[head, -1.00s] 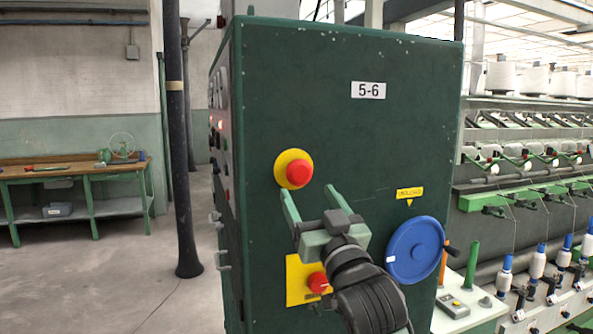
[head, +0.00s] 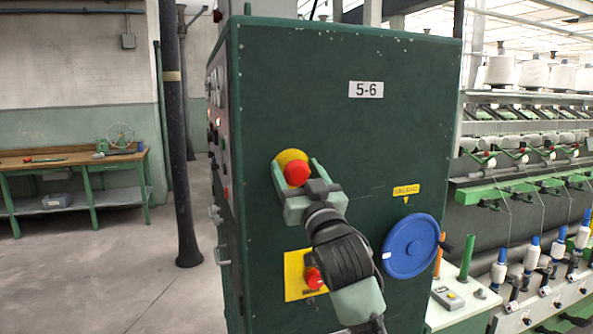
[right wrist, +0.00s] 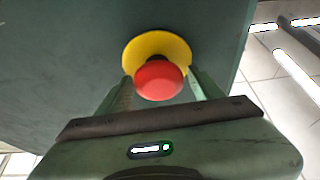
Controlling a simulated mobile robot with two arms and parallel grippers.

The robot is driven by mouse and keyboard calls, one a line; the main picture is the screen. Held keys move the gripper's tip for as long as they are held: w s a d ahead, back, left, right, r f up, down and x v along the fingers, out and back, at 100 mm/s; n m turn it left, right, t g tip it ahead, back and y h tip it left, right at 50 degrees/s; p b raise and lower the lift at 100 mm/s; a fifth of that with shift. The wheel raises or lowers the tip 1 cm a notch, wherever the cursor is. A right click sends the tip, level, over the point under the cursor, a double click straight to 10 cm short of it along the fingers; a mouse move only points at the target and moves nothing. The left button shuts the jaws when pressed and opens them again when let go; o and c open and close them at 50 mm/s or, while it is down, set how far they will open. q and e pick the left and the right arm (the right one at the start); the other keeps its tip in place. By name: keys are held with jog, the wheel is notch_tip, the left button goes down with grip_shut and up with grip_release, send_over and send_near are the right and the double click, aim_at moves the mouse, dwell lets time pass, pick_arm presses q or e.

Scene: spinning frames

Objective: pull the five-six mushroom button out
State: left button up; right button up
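The mushroom button (head: 297,173) is a red cap on a round yellow plate (head: 290,157), on the dark green cabinet face below the "5-6" label (head: 366,89). My right gripper (head: 297,164) is open, with one finger on each side of the red cap. In the right wrist view the red cap (right wrist: 159,80) sits between the two fingers, and a gap seems to show on either side. The yellow plate (right wrist: 150,47) lies behind it. I cannot tell whether a finger touches the cap. My left gripper is not in view.
A second red button (head: 314,278) on a square yellow plate sits lower down, partly behind my right arm. A blue handwheel (head: 410,246) is to its right.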

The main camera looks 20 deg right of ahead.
grip_shut()
jog(key=shift+s+f, duration=0.15)
jog(key=shift+s, duration=0.4)
jog(key=shift+o, duration=1.5)
grip_release()
jog(key=shift+s, duration=0.25)
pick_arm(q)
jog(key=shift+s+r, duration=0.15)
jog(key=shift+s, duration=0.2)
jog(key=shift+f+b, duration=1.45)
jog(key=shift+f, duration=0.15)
pick_arm(e)
jog(key=v, duration=0.7)
jog(key=shift+s, duration=0.35)
